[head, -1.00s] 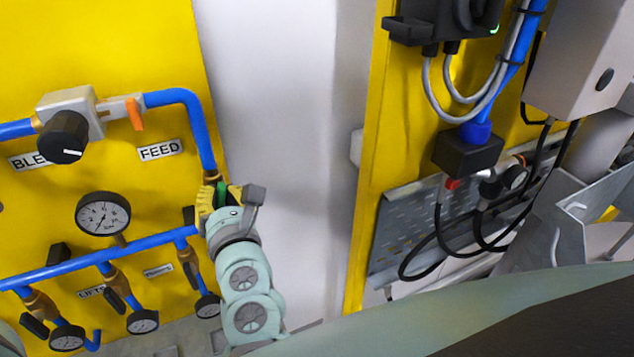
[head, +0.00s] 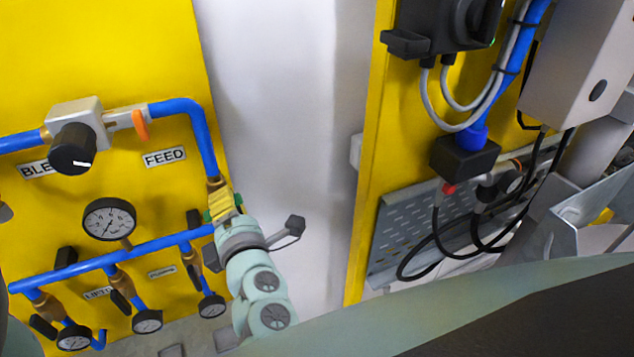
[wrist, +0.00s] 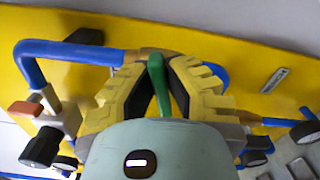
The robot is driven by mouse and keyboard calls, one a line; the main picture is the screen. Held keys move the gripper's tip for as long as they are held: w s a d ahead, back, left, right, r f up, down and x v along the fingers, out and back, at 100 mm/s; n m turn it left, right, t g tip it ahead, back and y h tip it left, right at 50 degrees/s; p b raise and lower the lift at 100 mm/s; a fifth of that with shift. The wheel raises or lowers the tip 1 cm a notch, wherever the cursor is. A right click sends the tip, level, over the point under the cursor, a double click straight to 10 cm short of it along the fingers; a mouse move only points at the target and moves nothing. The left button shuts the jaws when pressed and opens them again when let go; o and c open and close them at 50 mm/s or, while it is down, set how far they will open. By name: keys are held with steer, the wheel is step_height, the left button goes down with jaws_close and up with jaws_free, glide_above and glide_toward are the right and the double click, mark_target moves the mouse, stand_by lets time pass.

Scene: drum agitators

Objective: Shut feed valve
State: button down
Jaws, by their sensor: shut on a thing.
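The feed valve's green lever (wrist: 158,85) shows between the yellow fingers of my gripper (wrist: 160,95) in the wrist view. My gripper is shut on it. The lever lies crosswise to the blue pipe there. In the head view my gripper (head: 222,206) sits at the lower end of the blue pipe (head: 206,145), with bits of green at both sides of the fingers. The FEED label (head: 165,157) is up and left of it. The brass valve body is mostly hidden behind the fingers.
An orange lever (head: 141,125) and a black knob (head: 72,150) sit upper left. A large gauge (head: 109,219) and a lower blue manifold (head: 130,252) with several small valves and gauges lie close left. The pale wall gap (head: 290,120) to the right is free.

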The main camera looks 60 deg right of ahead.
steer(key=shift+f+m+p, duration=0.2)
steer(key=shift+m+p, duration=0.25)
steer(key=shift+m, duration=1.55)
steer(key=c, duration=1)
jaws_free()
steer(key=v, duration=1.2)
steer(key=shift+w, duration=0.1)
